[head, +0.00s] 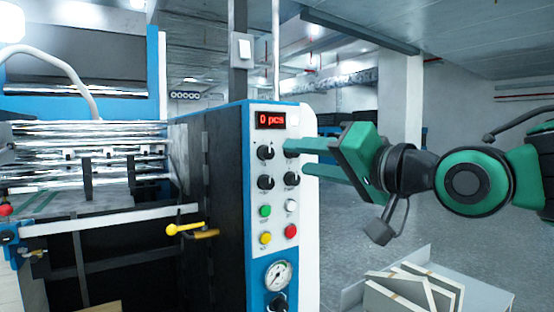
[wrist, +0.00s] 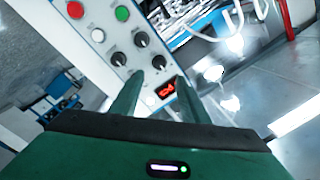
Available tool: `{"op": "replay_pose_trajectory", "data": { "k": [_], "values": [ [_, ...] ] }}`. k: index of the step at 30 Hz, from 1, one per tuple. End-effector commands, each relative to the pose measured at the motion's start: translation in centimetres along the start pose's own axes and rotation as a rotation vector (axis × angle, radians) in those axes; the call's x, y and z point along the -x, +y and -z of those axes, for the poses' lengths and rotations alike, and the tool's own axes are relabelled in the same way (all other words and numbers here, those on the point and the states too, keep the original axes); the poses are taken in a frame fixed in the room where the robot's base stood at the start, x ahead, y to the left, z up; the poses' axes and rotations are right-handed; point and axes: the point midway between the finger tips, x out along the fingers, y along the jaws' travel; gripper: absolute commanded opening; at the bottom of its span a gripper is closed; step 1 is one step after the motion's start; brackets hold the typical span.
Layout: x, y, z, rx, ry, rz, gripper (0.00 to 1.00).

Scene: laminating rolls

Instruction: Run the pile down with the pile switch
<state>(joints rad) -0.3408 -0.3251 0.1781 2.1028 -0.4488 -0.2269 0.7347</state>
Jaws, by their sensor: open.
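The white control panel (head: 278,220) of the blue machine carries several black rotary knobs, coloured buttons and a red display (head: 270,120) reading "0 pcs". The black knobs include an upper left one (head: 265,152), a lower left one (head: 265,182) and a lower right one (head: 291,178). Their labels are too small to read, so I cannot tell which is the pile switch. My green gripper (head: 296,158) is open and empty at the panel's right side, its upper finger partly covering the upper right knob. In the wrist view my gripper (wrist: 159,80) points at the panel near the knobs and display.
Green (head: 265,211), white (head: 291,205), yellow (head: 265,238) and red (head: 291,231) buttons sit below the knobs, above a gauge (head: 278,275). A yellow-handled lever (head: 185,229) sticks out left of the panel. A tray of pale boards (head: 410,295) stands low at right.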

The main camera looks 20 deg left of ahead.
Motion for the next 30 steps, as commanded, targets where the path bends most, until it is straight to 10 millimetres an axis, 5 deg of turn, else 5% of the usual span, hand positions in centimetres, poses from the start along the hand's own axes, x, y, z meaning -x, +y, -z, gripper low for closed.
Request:
{"op": "replay_pose_trajectory", "data": {
  "k": [15,30],
  "values": [
    [-8.1,0.2,-0.1,0.000,-0.003,-0.003,0.41],
    [-9.5,0.2,0.0,0.002,0.000,-0.005,0.41]
  ]
}}
